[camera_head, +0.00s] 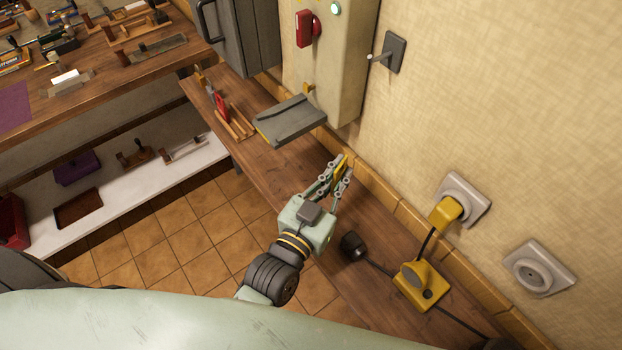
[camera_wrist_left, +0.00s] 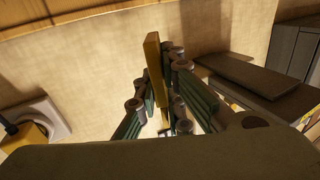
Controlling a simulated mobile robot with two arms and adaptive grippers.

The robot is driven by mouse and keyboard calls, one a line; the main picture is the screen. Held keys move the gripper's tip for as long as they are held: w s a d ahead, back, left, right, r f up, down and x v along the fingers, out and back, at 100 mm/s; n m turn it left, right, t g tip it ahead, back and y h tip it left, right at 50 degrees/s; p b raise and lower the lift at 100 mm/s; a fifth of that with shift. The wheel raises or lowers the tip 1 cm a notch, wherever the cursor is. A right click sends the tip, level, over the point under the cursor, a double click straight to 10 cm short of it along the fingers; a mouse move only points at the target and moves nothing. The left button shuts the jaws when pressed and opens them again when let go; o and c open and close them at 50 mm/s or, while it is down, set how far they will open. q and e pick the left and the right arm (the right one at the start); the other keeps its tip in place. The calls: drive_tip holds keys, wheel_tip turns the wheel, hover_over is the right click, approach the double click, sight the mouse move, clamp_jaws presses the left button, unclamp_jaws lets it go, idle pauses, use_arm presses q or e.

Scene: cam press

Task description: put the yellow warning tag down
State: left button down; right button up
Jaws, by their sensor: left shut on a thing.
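The yellow warning tag (camera_head: 341,166) is between the fingertips of my left gripper (camera_head: 338,176), which is shut on it. In the left wrist view the tag (camera_wrist_left: 155,62) stands out edge-on past the fingers (camera_wrist_left: 165,105), as a narrow yellow strip. In the head view the gripper is over the narrow wooden shelf (camera_head: 355,215) along the wall. The picture does not clearly show how high the tag is above the shelf. My right gripper is not in view.
Nearer are a black plug (camera_head: 353,246) and a yellow device (camera_head: 421,283) with cables. Wall sockets (camera_head: 540,268) are at the right.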

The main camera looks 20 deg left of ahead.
use_arm(q)
drive_tip(key=w+a+f+b, duration=0.1)
drive_tip(key=a, duration=0.1)
drive_tip(key=w+a+f+b, duration=0.3)
drive_tip(key=a+f+b, duration=0.1)
drive_tip(key=shift+w+f, duration=0.1)
drive_tip(key=shift+w, duration=0.1)
drive_tip(key=shift+w+a+f, duration=0.15)
drive_tip(key=shift+w+a, duration=0.1)
drive_tip(key=shift+a, duration=0.25)
wheel_tip(320, 180, down, 4)
drive_tip(key=b, duration=0.5)
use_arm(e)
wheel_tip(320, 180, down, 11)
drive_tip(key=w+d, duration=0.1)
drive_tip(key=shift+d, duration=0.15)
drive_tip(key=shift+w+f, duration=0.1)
use_arm(q)
drive_tip(key=c, duration=1.9)
unclamp_jaws()
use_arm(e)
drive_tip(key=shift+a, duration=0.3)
use_arm(q)
drive_tip(key=shift+o, duration=0.2)
